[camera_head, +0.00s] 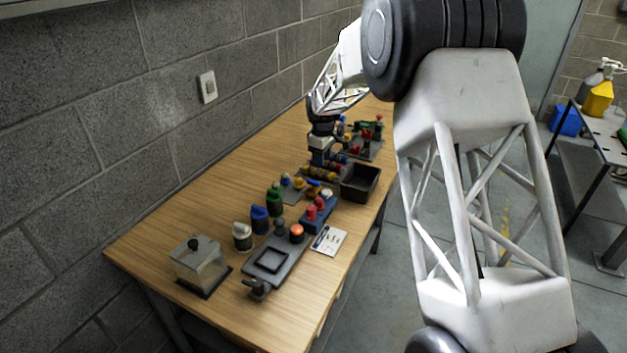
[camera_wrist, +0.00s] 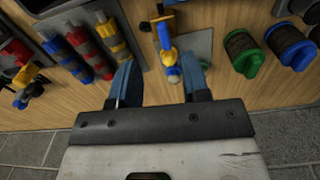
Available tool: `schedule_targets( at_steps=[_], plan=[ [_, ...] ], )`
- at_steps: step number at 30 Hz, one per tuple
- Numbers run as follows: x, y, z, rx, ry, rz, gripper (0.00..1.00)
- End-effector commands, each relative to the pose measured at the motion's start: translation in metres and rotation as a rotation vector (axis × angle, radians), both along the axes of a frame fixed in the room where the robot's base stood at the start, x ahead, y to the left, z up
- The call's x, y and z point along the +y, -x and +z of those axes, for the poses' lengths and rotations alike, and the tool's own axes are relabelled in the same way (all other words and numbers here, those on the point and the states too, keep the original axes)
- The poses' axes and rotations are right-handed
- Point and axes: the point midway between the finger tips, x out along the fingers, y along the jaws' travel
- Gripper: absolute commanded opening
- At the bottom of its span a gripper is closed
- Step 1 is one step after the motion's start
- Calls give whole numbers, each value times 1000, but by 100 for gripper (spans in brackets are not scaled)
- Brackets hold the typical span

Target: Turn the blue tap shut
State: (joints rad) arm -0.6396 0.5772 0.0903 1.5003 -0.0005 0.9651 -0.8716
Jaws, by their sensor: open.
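The blue tap (camera_wrist: 163,36) shows in the wrist view as a blue lever with yellow parts on a grey plate (camera_wrist: 197,44). A pale rounded end (camera_wrist: 173,75) of the fitting lies nearest me, between the lines of my two fingers. My gripper (camera_wrist: 159,70) is open and empty, with one blue-grey finger on each side of this end. I cannot tell whether the fingers touch it. In the head view my gripper (camera_head: 320,158) hangs over the far part of the table, beyond the small plate with yellow and blue fittings (camera_head: 299,184).
A rack of blue, red and yellow cylinders (camera_wrist: 84,50) lies left in the wrist view. A green jar (camera_wrist: 243,53) and a blue jar (camera_wrist: 290,46) stand right. In the head view, a black bin (camera_head: 361,182) and a clear box (camera_head: 200,265) stand on the wooden table.

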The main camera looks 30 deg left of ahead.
Motion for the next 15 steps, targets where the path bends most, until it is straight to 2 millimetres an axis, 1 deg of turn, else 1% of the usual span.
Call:
schedule_targets(
  at_steps=[1,3,6,9,15],
  plan=[
    [10,0,-8,3,2,17,43],
    [20,-1,-16,4,3,36,43],
    [28,-1,-22,6,4,52,43],
    [32,-1,-25,7,5,59,43],
    [32,-1,-25,7,5,60,43]
  ],
)
